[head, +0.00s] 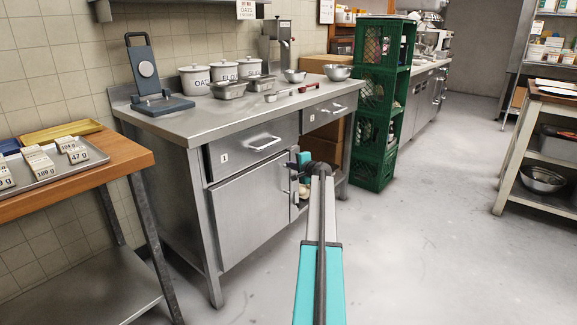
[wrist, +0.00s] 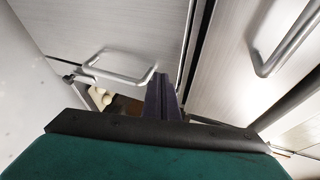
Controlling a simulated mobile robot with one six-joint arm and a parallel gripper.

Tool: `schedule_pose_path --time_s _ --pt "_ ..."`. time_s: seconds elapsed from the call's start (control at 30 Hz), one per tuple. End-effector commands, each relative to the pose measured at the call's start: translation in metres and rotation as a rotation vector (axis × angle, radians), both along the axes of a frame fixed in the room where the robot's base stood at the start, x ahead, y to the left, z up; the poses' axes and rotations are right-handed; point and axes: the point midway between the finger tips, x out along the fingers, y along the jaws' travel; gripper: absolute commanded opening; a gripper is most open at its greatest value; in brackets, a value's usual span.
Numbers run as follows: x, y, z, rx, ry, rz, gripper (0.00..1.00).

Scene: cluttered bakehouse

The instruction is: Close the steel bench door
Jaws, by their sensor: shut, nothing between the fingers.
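The steel bench door (head: 243,210) is the grey panel under the left drawer in the head view. Its bar handle (wrist: 122,66) shows at the left in the wrist view, near the door's free edge. My gripper (head: 293,168) is at the door's right edge in the head view, partly hidden by my own arm. In the wrist view my gripper (wrist: 160,95) has its dark fingers together and empty, beside the handle; contact with the door is unclear.
The steel bench (head: 205,123) carries canisters, bowls and a blue-grey scale (head: 153,85). The drawer handle (wrist: 285,40) is close at the right in the wrist view. Green crates (head: 378,105) stand right of the bench, a wooden table (head: 125,160) left.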

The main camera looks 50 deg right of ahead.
Motion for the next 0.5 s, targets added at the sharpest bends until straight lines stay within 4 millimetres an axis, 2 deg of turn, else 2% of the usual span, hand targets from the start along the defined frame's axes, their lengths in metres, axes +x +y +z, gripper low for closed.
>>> schedule_pose_path --time_s 0.1,0.5 --pt "-0.022 0.002 0.008 -0.002 0.001 -0.003 0.0" --pt "-0.081 0.002 0.025 -0.002 0.002 -0.004 0.0"
